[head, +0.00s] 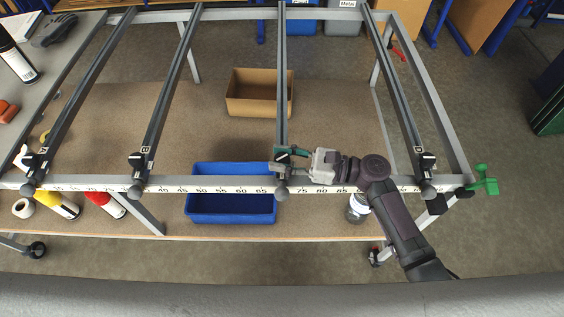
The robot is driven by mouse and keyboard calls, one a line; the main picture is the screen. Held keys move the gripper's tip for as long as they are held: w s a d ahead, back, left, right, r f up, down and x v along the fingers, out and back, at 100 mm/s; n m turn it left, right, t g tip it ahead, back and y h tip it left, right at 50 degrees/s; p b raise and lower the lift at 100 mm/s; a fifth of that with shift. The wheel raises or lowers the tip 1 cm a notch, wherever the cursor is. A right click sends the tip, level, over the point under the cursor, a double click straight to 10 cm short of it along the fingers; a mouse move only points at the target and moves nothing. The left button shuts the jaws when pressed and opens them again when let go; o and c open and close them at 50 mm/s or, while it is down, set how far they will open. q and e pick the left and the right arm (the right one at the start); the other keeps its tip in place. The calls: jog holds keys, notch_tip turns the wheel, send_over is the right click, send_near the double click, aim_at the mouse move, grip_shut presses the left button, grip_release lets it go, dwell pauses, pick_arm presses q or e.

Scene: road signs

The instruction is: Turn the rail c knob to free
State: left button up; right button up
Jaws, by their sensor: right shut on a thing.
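Rail c (283,85) is the dark rail, third from the left, that runs from the back of the grey frame to the ruler bar (230,186) at the front. Its dark knob (282,158) sits at the front end, just behind the ruler bar, and is partly hidden by my right gripper (290,155). My right arm comes in from the lower right, and its gripper reaches leftward and is shut on the knob. The knob's setting is too small to read. My left gripper is not in view.
Similar rails with knobs stand at left (75,95), centre left (168,95) and right (398,90). A blue bin (230,207) and a cardboard box (258,108) sit on the lower shelf. A green clamp (485,180) is at the frame's right corner.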

aim_at(282, 157)
jog(key=n+g+h+b, duration=0.1)
jog(key=n+g+b, duration=0.2)
jog(key=g, duration=0.1)
jog(key=n+g+h+b, duration=0.1)
jog(key=n+g+b, duration=0.2)
jog(key=g, duration=0.2)
jog(key=n+g+h+b, duration=0.1)
jog(key=n+g+b, duration=0.2)
jog(key=g+b, duration=0.1)
jog(key=shift+f+n+g, duration=0.2)
jog(key=shift+n+g, duration=0.1)
jog(key=shift+g, duration=0.4)
jog(key=shift+r+n+g+h+b, duration=0.2)
jog(key=shift+n+g+h+b, duration=0.8)
jog(key=shift+g+b, duration=0.25)
jog(key=o, duration=1.2)
jog(key=shift+c, duration=0.2)
jog(key=shift+r, duration=0.1)
notch_tip(282, 157, up, 10)
jog(key=shift+f, duration=0.1)
